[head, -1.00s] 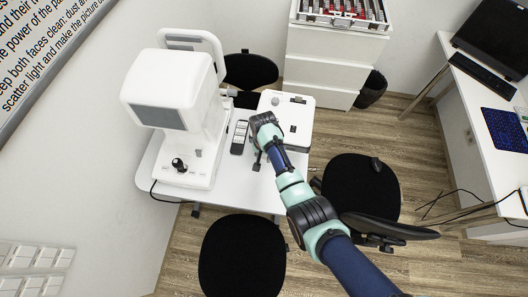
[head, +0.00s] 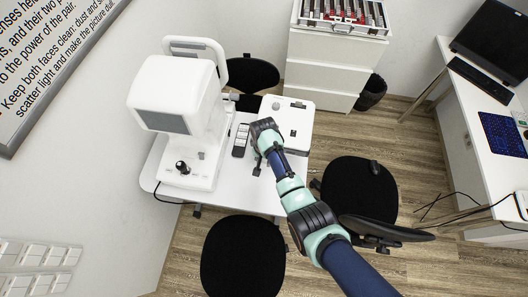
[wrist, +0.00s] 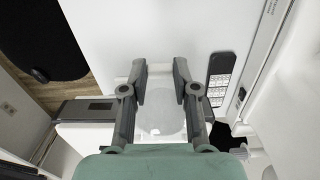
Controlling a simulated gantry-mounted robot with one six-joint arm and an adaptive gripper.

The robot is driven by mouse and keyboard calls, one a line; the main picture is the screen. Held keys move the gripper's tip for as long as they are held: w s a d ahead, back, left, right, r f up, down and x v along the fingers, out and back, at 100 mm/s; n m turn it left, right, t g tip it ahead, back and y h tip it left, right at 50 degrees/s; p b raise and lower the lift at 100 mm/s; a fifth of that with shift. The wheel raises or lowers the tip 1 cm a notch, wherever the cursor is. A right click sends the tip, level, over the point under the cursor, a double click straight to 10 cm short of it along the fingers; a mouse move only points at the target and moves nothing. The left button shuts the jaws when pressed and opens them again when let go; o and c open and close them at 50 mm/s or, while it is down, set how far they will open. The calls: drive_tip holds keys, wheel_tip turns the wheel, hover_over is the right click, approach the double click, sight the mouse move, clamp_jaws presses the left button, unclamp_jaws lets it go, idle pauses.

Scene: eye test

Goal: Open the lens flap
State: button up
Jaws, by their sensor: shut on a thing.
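A white box-like instrument (head: 298,128) stands on the right part of the white table (head: 233,186), partly covered by my arm. My gripper (head: 257,168) is at its near left side in the head view, small and dark there. In the wrist view my gripper's two grey fingers (wrist: 158,82) stand either side of a pale, whitish piece, apparently the lens flap (wrist: 160,112). The gripper is shut on it, with its fingers spread by some width. The flap's hinge and its exact angle cannot be made out.
A large white eye-testing machine (head: 178,115) stands on the left of the table. A remote control (head: 240,140) lies between it and the instrument, close to my gripper. Black chairs (head: 243,258) stand around the table. Table surface in front of the remote is clear.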

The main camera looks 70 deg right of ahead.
drive_tip(key=shift+a+r+p, duration=0.3)
drive_tip(key=shift+r+p, duration=0.5)
drive_tip(key=shift+p, duration=0.35)
drive_tip(key=shift+a+r+p, duration=0.15)
drive_tip(key=shift+r+p, duration=0.65)
drive_tip(key=shift+p, duration=0.2)
drive_tip(key=shift+s, duration=0.1)
drive_tip(key=shift+r+p, duration=0.9)
drive_tip(key=shift+r, duration=0.1)
